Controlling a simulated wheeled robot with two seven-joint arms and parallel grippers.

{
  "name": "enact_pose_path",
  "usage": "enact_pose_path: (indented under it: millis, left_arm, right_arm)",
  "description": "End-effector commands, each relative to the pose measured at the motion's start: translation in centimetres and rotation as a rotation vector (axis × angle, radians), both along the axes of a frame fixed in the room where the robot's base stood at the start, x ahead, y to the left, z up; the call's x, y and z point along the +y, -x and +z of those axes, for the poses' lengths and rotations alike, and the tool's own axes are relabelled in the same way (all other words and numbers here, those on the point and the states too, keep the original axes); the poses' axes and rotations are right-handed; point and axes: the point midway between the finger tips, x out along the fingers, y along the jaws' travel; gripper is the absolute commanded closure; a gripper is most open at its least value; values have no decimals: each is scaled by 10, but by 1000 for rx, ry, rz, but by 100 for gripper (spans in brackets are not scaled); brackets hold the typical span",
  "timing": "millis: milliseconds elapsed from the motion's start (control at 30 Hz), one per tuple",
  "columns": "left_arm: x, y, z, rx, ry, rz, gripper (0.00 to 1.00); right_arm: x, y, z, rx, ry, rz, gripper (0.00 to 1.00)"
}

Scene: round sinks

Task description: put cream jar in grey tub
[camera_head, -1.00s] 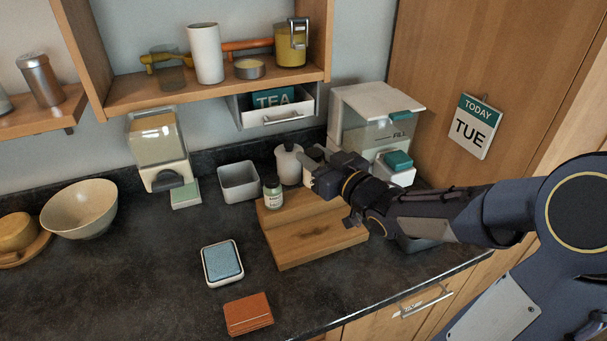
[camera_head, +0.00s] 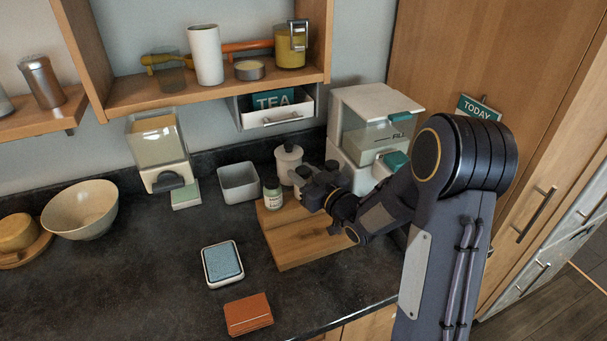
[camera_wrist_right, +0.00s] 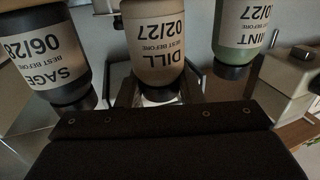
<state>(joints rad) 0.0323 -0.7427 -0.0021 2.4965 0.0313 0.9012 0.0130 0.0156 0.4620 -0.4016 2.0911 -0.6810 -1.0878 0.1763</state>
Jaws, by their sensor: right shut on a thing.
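The cream jar (camera_wrist_right: 156,45), labelled DILL, sits between the fingers of my right gripper (camera_head: 316,180) in the right wrist view, upside down in that picture. My right gripper is shut on it at the wooden stepped stand (camera_head: 300,241). In the head view the gripper mostly hides this jar. A green MINT jar (camera_head: 272,194) stands on the stand to the left, and a dark SAGE jar (camera_wrist_right: 58,60) is on the other side. The grey tub (camera_head: 238,184) stands on the counter left of the stand, open at the top. My left gripper is not in view.
A white lidded pot (camera_head: 289,161) stands behind the jars, right of the tub. A dispenser (camera_head: 158,150) is left of the tub and a white machine (camera_head: 372,130) is behind my gripper. A shelf (camera_head: 215,88) overhangs the back. The counter's left front is mostly clear.

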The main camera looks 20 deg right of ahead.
Motion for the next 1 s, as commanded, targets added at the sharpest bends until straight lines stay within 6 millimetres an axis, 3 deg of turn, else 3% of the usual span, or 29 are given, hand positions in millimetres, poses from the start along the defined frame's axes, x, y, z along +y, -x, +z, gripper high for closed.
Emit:
enact_pose_path:
  millis: [300, 333, 500, 767, 967, 1000]
  left_arm:
    - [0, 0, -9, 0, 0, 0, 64]
    - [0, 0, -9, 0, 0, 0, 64]
    - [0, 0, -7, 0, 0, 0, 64]
    - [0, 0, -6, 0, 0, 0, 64]
    - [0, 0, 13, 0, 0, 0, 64]
    - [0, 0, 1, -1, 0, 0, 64]
  right_arm:
    - [0, 0, -6, -2, 0, 1, 91]
    - [0, 0, -5, -1, 0, 1, 66]
    - [0, 0, -4, 0, 0, 1, 45]
    - [0, 0, -4, 0, 0, 1, 45]
    - [1, 0, 1, 4, 0, 2, 45]
    - [-3, 8, -6, 0, -2, -3, 45]
